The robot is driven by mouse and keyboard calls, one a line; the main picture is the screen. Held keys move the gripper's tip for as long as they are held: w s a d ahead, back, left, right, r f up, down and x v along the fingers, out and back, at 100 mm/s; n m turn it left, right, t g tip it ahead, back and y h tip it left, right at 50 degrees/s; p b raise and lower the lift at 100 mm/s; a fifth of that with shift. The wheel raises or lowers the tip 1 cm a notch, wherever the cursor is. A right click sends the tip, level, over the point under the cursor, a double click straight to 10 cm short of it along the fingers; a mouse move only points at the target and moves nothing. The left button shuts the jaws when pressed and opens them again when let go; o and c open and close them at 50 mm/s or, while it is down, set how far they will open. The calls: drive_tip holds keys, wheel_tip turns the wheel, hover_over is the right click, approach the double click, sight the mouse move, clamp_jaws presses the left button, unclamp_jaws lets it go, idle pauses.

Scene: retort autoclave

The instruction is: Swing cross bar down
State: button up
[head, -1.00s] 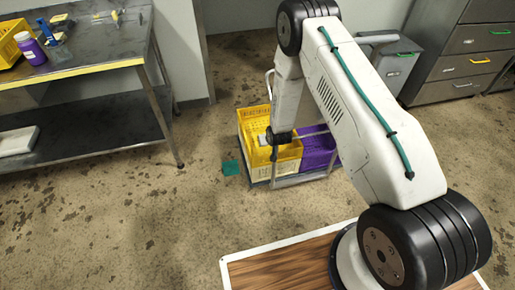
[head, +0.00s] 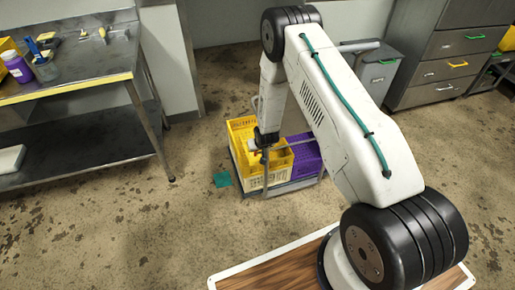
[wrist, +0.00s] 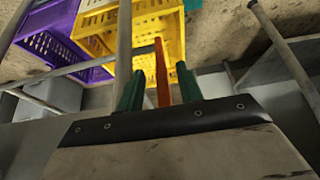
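A thin grey bar, which looks like the cross bar (head: 292,144), runs sideways over the crates on a low cart in the head view. In the wrist view the bar (wrist: 85,64) runs up to an orange grip piece (wrist: 163,74). My gripper (head: 265,143) is low over the yellow crate. In the wrist view the green fingers of my gripper (wrist: 160,82) stand apart on either side of the orange piece, with gaps showing. A grey upright rod (wrist: 123,45) crosses close to the left finger. Contact is hard to judge.
The cart holds a yellow crate (head: 240,132) and a purple crate (head: 307,160). A steel table (head: 85,85) stands farther left, drawers (head: 440,60) at the back right.

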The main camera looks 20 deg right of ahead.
drive_tip(key=v, duration=0.7)
drive_tip(key=shift+s+r, duration=0.25)
drive_tip(key=shift+r, duration=0.1)
